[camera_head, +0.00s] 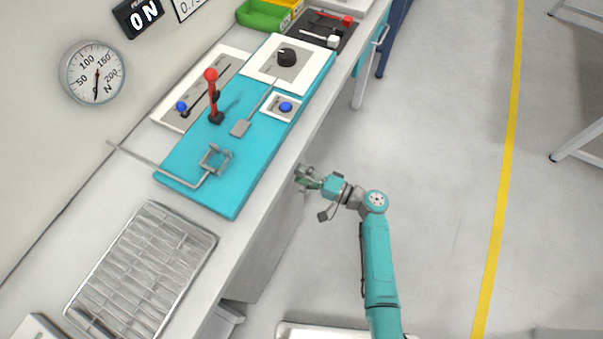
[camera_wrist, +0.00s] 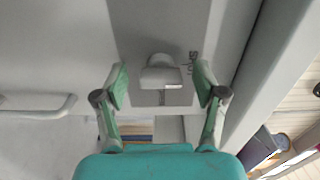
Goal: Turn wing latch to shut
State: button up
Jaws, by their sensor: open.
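The wing latch (camera_wrist: 161,72) is a light grey knob on a darker grey panel (camera_wrist: 140,25) in the wrist view. Small printed lettering stands to its right and a small mark lies below it. My gripper (camera_wrist: 160,80) is open, with one green-padded finger on each side of the latch and a visible gap to it on both sides. In the head view my gripper (camera_head: 308,177) is at the front side of the workbench, below its top. The latch cannot be made out there.
The workbench (camera_head: 262,205) carries a teal board (camera_head: 180,160) with a red-knobbed lever (camera_head: 213,95), and a wire rack (camera_head: 145,270). A grey bar handle (camera_wrist: 40,108) is left of the latch in the wrist view. The floor right of the bench is open.

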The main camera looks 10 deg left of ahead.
jog(key=v, duration=1.2)
dwell(0.3)
jog(key=s+f+m+t+h, duration=0.2)
jog(key=s+f+h, duration=0.4)
jog(key=s+f, duration=0.35)
jog(key=s+d+f+h, duration=0.1)
jog(key=s+d+h, duration=0.15)
jog(key=s, duration=0.35)
jog(key=s+d+f+h, duration=0.1)
jog(key=s+d+h, duration=0.1)
jog(key=s+h, duration=0.3)
jog(key=s+d+r+n+t+h, duration=0.25)
jog(key=s+d+r, duration=0.35)
jog(key=s+r, duration=0.45)
jog(key=s+r+n+t, duration=0.1)
jog(key=s+r+t, duration=0.1)
jog(key=r, duration=0.7)
jog(key=s+d+r+n+t+h, duration=0.1)
jog(key=s+r+n+t, duration=0.1)
jog(key=r, duration=0.6)
jog(key=shift+d+r, duration=0.25)
jog(key=shift+r, duration=0.15)
